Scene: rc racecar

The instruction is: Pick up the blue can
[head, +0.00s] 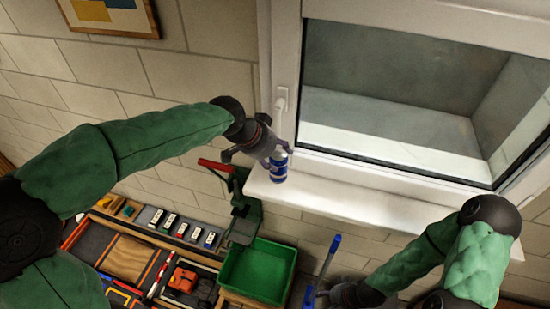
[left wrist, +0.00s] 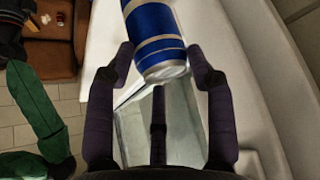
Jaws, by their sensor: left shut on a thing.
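The blue can (head: 278,165) is blue with white bands and a silvery end. In the head view it is at the left end of the white window sill (head: 330,193), below the window handle. My left gripper (head: 268,150) is at the can, shut on it from above and the left. In the left wrist view the can (left wrist: 155,40) sits between the fingertips of the left gripper (left wrist: 160,75), one finger on each side. I cannot tell whether the can touches the sill. My right gripper (head: 338,294) is at the bottom of the head view, and its fingers are unclear.
The window (head: 395,100) rises behind the sill. A green bin (head: 258,270) and a green tool with a red handle (head: 240,205) stand below.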

